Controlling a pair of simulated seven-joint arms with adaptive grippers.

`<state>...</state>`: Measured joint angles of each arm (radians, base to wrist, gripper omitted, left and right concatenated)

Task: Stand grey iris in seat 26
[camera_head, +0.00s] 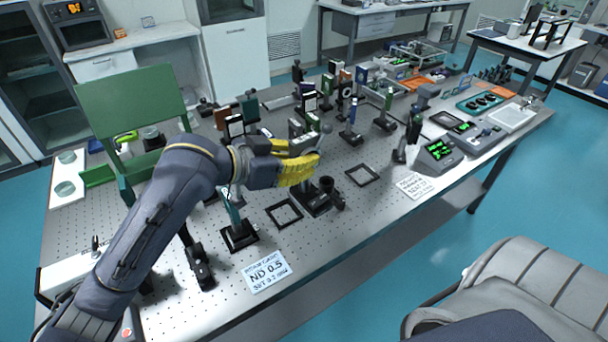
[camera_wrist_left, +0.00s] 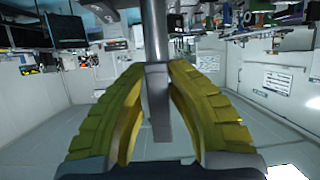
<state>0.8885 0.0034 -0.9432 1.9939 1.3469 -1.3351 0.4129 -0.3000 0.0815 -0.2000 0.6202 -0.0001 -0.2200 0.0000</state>
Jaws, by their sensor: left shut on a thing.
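My left gripper (camera_head: 312,162), with yellow fingers, is above the near middle of the perforated table (camera_head: 165,235). It is shut on a grey post (camera_wrist_left: 157,85), which stands between the fingers in the left wrist view. I cannot tell from these frames whether this post belongs to the grey iris. Two empty black square frames lie on the table, one left of and below the gripper (camera_head: 283,214) and one to its right (camera_head: 362,174). I cannot read which is seat 26. My right gripper is not in view.
A black base with a dark cylinder (camera_head: 327,190) is just below the gripper. A black mount (camera_head: 239,235) stands beside the ND 0.5 card (camera_head: 267,272). Another card (camera_head: 415,185) lies at the front edge. Several mounted optics crowd the back. A green panel (camera_head: 130,100) stands at left.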

